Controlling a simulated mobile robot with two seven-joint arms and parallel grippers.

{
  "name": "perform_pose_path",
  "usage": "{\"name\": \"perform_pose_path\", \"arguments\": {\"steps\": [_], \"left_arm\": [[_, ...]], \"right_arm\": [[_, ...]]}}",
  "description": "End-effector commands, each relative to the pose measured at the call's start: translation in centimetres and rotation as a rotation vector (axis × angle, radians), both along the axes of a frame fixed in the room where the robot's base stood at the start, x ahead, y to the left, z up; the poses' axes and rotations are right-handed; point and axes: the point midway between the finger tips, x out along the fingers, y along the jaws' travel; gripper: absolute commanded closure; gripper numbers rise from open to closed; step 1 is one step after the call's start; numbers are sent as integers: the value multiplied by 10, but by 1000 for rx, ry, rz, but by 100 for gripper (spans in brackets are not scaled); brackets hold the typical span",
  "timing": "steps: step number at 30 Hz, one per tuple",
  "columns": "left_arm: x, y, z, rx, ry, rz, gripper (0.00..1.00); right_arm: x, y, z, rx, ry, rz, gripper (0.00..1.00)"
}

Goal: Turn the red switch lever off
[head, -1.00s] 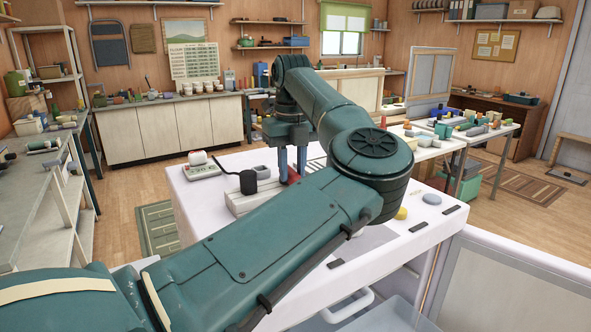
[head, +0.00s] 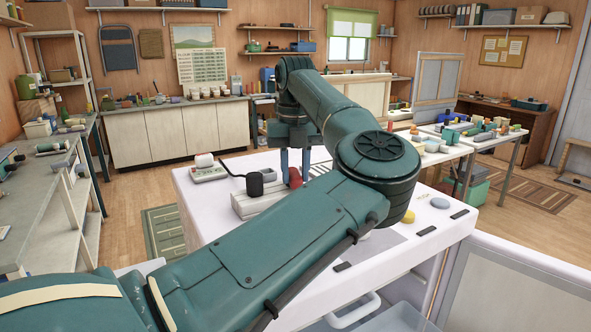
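A red switch lever (head: 295,177) stands at the right end of a pale switch base (head: 240,205) on the white table (head: 200,225). My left gripper (head: 294,178) points down at it, with its two blue fingers apart. The red lever shows between the fingers; I cannot tell whether they touch it. My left arm crosses the view in front and hides the base's right part and much of the table. The lever's exact tilt is hard to see. My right gripper is not in view.
A black knob (head: 255,184) rises from the base, left of the gripper. A white device (head: 207,170) with a dark cord lies further left. A yellow object (head: 408,216), a blue-grey disc (head: 439,203) and dark strips (head: 426,231) lie on the table's right side.

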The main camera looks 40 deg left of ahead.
Motion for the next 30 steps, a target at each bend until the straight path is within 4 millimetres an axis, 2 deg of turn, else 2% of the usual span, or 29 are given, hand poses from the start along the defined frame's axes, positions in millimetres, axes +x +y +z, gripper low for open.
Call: {"name": "perform_pose_path", "arguments": {"steps": [1,7,17,20,30], "left_arm": [[0,0,0,1,-1,0,69],[0,0,0,0,0,2,53],[0,0,6,1,-1,3,53],[0,1,20,1,-2,3,53],[0,1,96,0,-3,1,53]], "right_arm": [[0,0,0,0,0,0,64],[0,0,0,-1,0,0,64],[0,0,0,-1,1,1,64],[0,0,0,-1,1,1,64],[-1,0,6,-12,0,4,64]]}}
